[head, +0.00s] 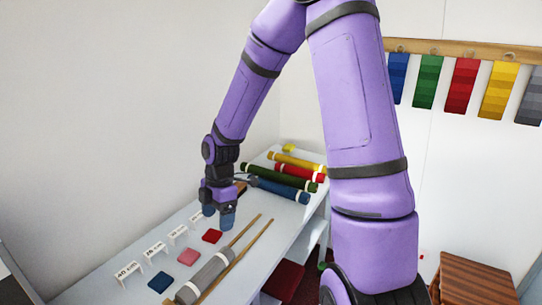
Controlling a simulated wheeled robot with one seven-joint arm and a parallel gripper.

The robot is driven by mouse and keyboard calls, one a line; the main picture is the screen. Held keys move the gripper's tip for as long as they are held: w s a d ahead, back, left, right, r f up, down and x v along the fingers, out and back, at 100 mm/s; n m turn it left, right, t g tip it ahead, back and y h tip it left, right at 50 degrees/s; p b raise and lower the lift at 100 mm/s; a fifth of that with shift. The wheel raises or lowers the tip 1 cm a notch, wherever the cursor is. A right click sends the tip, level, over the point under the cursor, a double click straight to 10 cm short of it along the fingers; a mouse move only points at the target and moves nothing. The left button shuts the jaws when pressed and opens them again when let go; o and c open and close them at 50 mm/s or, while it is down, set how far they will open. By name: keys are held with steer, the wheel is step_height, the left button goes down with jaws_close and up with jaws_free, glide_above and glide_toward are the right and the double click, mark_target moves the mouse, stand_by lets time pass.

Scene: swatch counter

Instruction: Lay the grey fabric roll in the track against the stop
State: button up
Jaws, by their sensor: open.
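Two thin wooden rails form the track (256,236), running from the roll toward the counter's middle. The roll lies along the rails at their near end; I cannot tell if it is fully seated between them. My gripper (219,219) points down with blue fingers, open and empty, beyond the roll and left of the rails' far end. It is apart from the roll.
Red (212,236), pink (188,257) and blue (160,282) swatches lie left of the track, beside several white number cards (155,249). Yellow (297,161), red (300,172), green (278,178) and blue (279,190) rolls lie at the back. A wooden crate (475,280) stands at right.

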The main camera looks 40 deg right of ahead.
steer(key=s+r+m+t+h, duration=0.1)
steer(key=s+r+m, duration=0.3)
steer(key=r, duration=0.4)
steer(key=s+r+m+t+h, duration=0.2)
steer(key=s+r+m, duration=0.25)
steer(key=r, duration=0.35)
steer(key=s+d+r+m+t, duration=0.1)
steer(key=s+r+m+t, duration=0.2)
steer(key=s+r+m, duration=0.6)
steer(key=s, duration=0.3)
steer(key=shift+s+d+r+m+y, duration=0.15)
steer(key=shift+s+r+m+y, duration=0.05)
steer(key=shift+m+y, duration=0.2)
steer(key=shift+c, duration=0.4)
